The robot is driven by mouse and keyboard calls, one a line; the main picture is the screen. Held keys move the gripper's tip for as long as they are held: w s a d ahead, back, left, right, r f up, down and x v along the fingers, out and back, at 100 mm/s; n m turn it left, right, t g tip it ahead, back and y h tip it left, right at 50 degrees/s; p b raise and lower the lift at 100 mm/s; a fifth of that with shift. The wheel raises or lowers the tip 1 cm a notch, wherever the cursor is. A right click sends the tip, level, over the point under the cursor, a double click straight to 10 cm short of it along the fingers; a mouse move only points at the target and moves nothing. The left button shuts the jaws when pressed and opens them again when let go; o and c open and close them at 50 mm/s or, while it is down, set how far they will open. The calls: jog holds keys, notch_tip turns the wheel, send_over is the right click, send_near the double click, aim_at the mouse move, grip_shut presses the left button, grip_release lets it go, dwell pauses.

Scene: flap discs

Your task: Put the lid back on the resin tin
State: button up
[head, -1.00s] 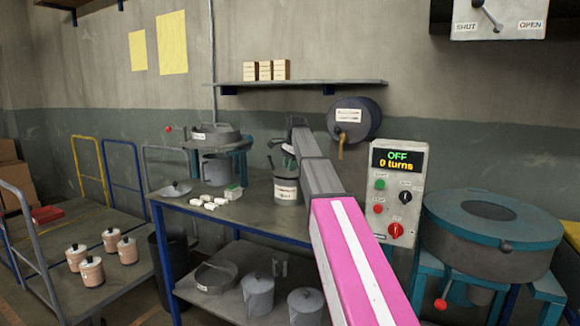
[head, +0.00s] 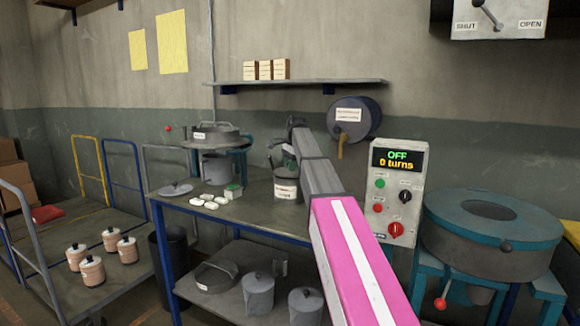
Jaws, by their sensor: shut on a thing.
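The resin tin (head: 286,190), a grey can with a white label, stands upright on the workbench. My arm reaches over the bench, and my gripper (head: 288,163) is small and partly hidden by the arm, just above the tin. It is shut on what seems to be the tin's lid; the lid's outline is too small and covered to make out. I cannot tell whether the lid touches the rim.
A control box (head: 396,195) and a round teal-rimmed machine (head: 485,220) stand to the right.

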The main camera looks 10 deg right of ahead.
dwell(0.3)
jog(key=o, duration=1.5)
jog(key=shift+r, duration=0.15)
jog(key=shift+r, duration=3.4)
grip_shut()
jog(key=shift+f, duration=2.15)
